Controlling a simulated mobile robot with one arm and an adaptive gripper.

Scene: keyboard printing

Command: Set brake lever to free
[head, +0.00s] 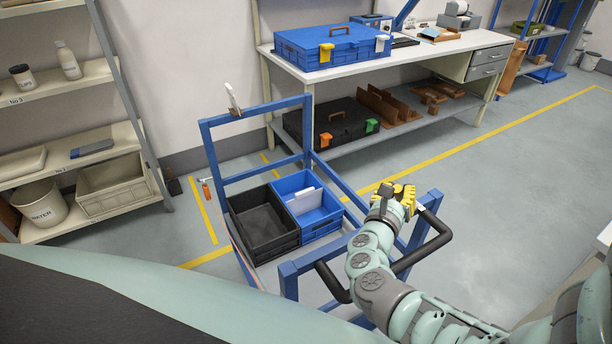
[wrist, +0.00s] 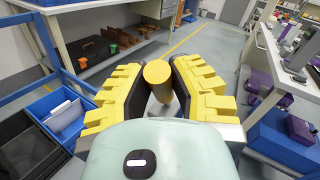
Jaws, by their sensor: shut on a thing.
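My gripper (head: 402,192) with yellow fingers is at the near right corner of a blue-framed cart (head: 212,140), just above the cart's black handle (head: 437,240). In the wrist view, my gripper (wrist: 160,90) has a yellow cylinder with a round end (wrist: 157,72) between its two fingers. The cylinder looks like the grip of the brake lever. A grey part shows just below it. The fingers and wrist hide the rest of the lever, so its setting cannot be read.
The cart holds a black crate (head: 262,241) and a blue crate (head: 333,222) with a white item inside. A workbench (head: 415,52) stands behind, shelves (head: 125,150) at left. An orange-handled item (head: 207,190) hangs at the cart's left.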

